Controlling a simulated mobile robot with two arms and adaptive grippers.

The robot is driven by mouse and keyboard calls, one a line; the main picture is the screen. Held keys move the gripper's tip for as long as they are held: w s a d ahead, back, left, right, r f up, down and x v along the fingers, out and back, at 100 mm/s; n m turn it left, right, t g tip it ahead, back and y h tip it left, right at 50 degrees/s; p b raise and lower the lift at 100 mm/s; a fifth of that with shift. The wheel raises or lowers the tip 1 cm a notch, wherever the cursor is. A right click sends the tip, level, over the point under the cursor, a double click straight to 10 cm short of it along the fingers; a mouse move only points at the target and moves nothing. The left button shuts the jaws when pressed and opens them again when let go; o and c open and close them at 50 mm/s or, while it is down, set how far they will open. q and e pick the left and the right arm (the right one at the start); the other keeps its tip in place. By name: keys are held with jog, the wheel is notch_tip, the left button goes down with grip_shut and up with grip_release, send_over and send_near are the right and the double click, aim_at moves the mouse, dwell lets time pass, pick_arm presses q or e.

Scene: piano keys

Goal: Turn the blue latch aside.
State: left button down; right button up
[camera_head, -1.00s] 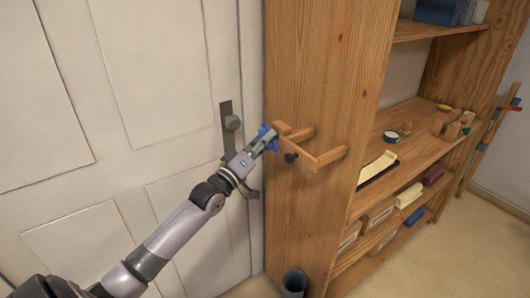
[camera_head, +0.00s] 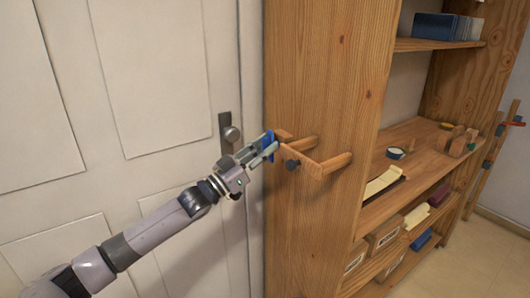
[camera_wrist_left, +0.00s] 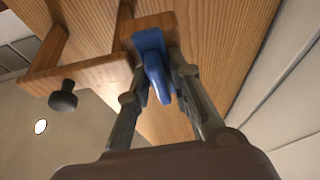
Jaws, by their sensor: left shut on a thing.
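The blue latch (camera_head: 267,139) sits at the left end of a wooden bar on the side panel of the shelf. In the left wrist view the blue latch (camera_wrist_left: 154,62) hangs over the front of the wooden bar, with its lower part between my fingers. My left gripper (camera_head: 264,148) is shut on the latch, and it also shows in the left wrist view (camera_wrist_left: 160,88). The fingers partly hide the latch in the head view. My right gripper is not in view.
The wooden bar (camera_head: 303,166) rests on pegs and carries a dark knob (camera_head: 292,165). A white door (camera_head: 110,100) with a metal handle (camera_head: 231,134) stands to the left. The wooden shelf (camera_head: 320,80) holds tape, a pad and boxes.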

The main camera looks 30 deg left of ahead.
pick_arm(q)
jog(key=shift+f+m, duration=0.15)
jog(key=shift+m, duration=0.25)
jog(key=c, duration=1.7)
grip_release()
jog(key=shift+o, duration=0.2)
jog(key=v, duration=0.8)
jog(key=shift+a, duration=0.15)
